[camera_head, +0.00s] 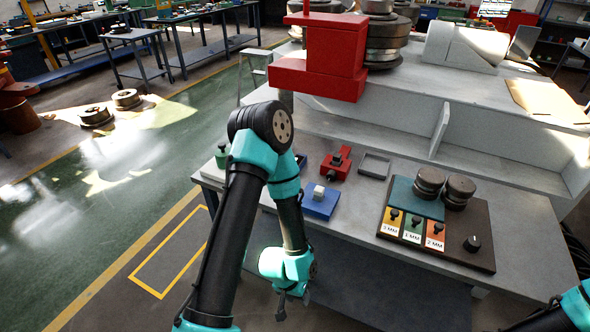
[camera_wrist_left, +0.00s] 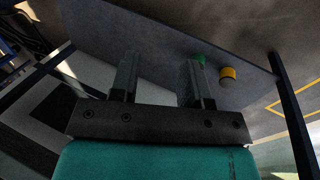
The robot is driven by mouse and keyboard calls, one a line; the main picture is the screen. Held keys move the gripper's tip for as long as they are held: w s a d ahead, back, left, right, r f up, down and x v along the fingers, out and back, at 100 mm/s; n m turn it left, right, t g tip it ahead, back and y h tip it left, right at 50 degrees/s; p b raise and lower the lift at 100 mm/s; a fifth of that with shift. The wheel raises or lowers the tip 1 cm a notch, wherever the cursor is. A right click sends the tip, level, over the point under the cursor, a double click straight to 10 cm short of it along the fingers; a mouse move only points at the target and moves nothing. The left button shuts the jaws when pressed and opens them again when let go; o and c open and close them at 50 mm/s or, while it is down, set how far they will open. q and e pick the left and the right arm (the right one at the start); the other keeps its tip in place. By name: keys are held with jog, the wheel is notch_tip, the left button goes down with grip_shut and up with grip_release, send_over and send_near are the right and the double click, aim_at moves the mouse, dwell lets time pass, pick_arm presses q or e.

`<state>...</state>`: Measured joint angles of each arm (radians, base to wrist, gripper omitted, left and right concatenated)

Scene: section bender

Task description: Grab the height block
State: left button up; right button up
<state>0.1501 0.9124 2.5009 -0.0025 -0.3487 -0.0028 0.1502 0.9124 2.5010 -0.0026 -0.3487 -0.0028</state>
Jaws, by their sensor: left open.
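A small white block (camera_head: 319,191) sits on a blue base (camera_head: 321,205) near the left part of the grey bench; it may be the height block, but no label shows on it. My left gripper (camera_head: 292,306) hangs low in front of the bench, below and apart from the blue base. In the left wrist view its two fingers (camera_wrist_left: 158,82) are spread with nothing between them. Of my right arm only a part shows at the bottom right corner of the head view; its gripper is out of frame.
A red fixture (camera_head: 338,163), a grey tray (camera_head: 374,166) and a dark board (camera_head: 470,240) with 3, 1 and 2 MM pieces and round rollers are on the bench (camera_head: 350,228). A large machine with a red part (camera_head: 335,50) stands behind. A yellow piece (camera_wrist_left: 228,76) shows in the left wrist view.

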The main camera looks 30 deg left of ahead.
pick_arm(q)
jog(key=o, duration=0.6)
jog(key=shift+w, duration=0.1)
